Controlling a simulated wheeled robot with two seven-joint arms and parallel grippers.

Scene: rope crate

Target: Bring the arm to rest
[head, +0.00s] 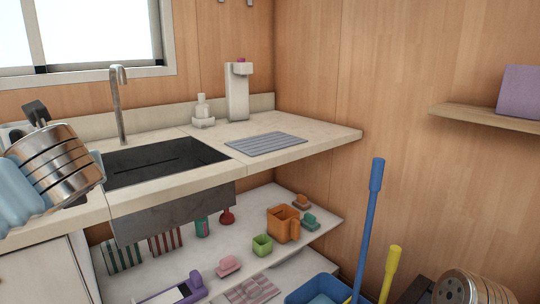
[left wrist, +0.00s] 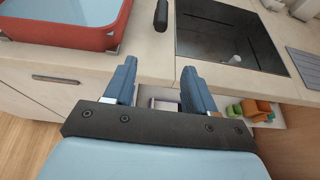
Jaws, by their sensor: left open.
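My left gripper (left wrist: 160,88) shows in the left wrist view with its two blue fingers wide apart and nothing between them. It is in front of the counter's front edge, with the lower shelf seen beyond the fingers. In the head view my left arm comes in at the left edge, over the counter's left part; its fingertips cannot be made out there. Part of my right arm shows at the bottom right of the head view, its gripper out of frame. A red crate (left wrist: 72,38) with a pale blue inside stands on the counter, left of the gripper in the wrist view.
The counter (head: 318,139) holds a dark sink (head: 150,164), a tap (head: 121,105), a white bottle (head: 202,108), a dispenser (head: 237,95) and a ribbed mat (head: 265,143). The shelf below (head: 185,262) carries several small items. Blue (head: 369,220) and yellow (head: 390,272) handles stand right.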

